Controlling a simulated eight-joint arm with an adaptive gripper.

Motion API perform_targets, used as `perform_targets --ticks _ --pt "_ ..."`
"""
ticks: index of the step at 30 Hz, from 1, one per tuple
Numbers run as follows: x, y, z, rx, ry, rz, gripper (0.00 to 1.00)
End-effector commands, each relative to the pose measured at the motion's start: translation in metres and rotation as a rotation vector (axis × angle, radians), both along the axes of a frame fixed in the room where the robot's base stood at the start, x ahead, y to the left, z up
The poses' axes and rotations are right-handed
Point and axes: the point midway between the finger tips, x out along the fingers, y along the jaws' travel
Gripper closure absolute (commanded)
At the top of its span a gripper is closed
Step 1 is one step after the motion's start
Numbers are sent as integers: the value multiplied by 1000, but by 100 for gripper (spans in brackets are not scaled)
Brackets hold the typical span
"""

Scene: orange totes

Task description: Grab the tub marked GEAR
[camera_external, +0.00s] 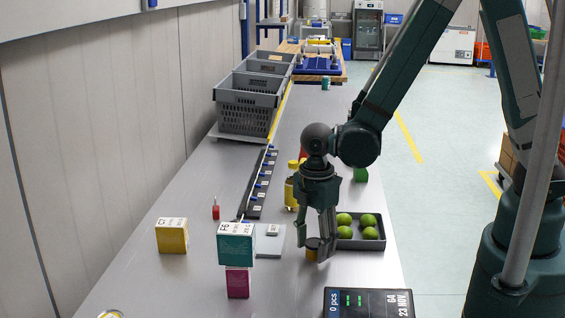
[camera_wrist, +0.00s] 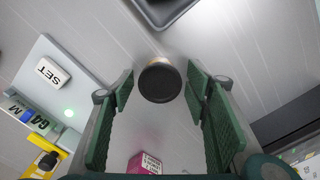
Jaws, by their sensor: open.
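A small round tub (camera_external: 312,249) with a dark top and brownish-yellow side stands on the steel bench. It also shows in the wrist view (camera_wrist: 160,80) as a dark disc with a brown rim. No GEAR mark can be read on it. My gripper (camera_external: 316,246) points down at it in the outside view, with its fingers partly covering it. In the wrist view my gripper (camera_wrist: 160,115) is open, with the green-padded fingers apart and the tub between them near the tips. I cannot tell whether either finger touches it.
A dark tray of green fruit (camera_external: 345,244) stands close right. A teal box (camera_external: 236,249), a magenta box (camera_external: 238,285), a yellow box (camera_external: 171,240) and a grey plate (camera_external: 269,252) are left. A display (camera_external: 368,303) stands in front. Grey crates (camera_external: 247,108) are farther back.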

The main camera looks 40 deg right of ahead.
Motion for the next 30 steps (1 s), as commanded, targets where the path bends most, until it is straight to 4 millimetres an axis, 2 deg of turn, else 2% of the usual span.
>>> perform_targets --ticks 5,11,23,30 --pt "0 0 0 0 0 0 54" --pt "0 0 0 0 0 0 80" --pt "0 0 2 0 0 0 80" --pt "0 0 14 0 0 0 80"
